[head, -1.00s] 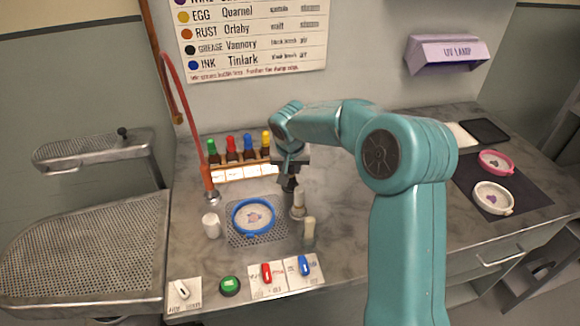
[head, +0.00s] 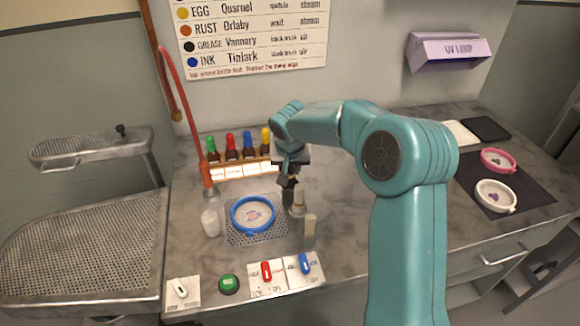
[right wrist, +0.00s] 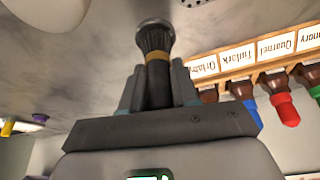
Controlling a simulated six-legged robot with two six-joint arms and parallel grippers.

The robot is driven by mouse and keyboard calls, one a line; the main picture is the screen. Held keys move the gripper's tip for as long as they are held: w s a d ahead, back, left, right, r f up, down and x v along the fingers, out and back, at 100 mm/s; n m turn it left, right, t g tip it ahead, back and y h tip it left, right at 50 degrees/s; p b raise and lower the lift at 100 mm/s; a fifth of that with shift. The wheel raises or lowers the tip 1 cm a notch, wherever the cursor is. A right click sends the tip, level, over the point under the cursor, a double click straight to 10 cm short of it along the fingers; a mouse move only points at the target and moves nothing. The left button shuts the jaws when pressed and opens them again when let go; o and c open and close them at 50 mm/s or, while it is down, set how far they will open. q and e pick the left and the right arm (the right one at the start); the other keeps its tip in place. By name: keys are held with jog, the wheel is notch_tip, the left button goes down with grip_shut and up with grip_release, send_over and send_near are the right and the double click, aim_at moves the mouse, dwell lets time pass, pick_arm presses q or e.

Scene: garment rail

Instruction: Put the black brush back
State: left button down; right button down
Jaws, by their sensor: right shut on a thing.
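The black brush (right wrist: 154,42) is in my right gripper (right wrist: 157,88); the two fingers are closed on its dark handle, which has a tan band below the dark bristles. In the head view, my right gripper (head: 289,172) is over the bench, with the dark brush (head: 287,190) below it. My left gripper is not in view.
A blue hoop (head: 235,222) lies on a perforated plate left of the brush. A white bottle (head: 210,222) stands further left. A rack (head: 228,172) with several coloured-cap bottles is behind. Switches and a green button (head: 229,284) line the front edge.

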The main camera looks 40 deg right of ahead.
jog(key=shift+f, duration=0.1)
dwell(0.3)
jog(key=shift+f+b, duration=0.1)
jog(key=shift+b, duration=0.25)
jog(key=shift+c, duration=2.3)
grip_release()
jog(key=shift+r+p, duration=2.5)
jog(key=shift+r, duration=1.35)
